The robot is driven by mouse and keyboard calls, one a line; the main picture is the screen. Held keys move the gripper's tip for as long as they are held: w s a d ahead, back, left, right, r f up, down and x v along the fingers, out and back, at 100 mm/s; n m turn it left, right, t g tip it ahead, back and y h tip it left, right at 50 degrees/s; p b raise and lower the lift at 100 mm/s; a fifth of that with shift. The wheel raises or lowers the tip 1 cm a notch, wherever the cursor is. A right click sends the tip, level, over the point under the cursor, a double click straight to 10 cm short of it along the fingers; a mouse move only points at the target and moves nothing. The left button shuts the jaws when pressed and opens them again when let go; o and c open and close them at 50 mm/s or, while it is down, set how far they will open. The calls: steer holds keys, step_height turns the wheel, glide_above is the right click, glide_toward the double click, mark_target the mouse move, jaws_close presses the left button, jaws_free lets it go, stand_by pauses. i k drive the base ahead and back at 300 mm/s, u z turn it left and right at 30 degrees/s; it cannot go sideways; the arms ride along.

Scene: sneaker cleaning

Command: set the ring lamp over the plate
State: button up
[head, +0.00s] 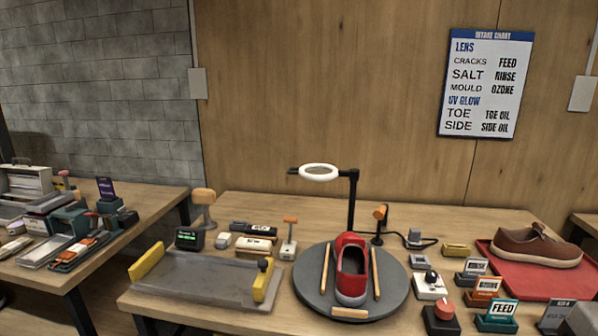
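The ring lamp (318,172) is a white ring on a black arm that reaches left from a black post (353,200). The post stands behind the plate; its foot is hidden by the shoe. The ring is held high, level, left of the post. The plate (398,293) is a dark round disc on the table. A red sneaker (351,270) stands on it between two wooden rods, with a wooden block at the front rim. In the picture the ring lies above the plate's back left; I cannot tell its exact depth over it. My gripper is not in view.
A grey tray (200,278) with yellow ends is left of the plate. Several labelled stamps, including a green FEED one (500,313), crowd the right front. A brown shoe (537,245) rests on a red mat (500,272). An orange-tipped stand (380,213) is behind the plate.

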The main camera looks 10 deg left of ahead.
mark_target(353, 174)
steer(key=k, duration=0.6)
steer(key=u, duration=0.8)
steer(key=i, duration=1.55)
steer(key=z, duration=0.45)
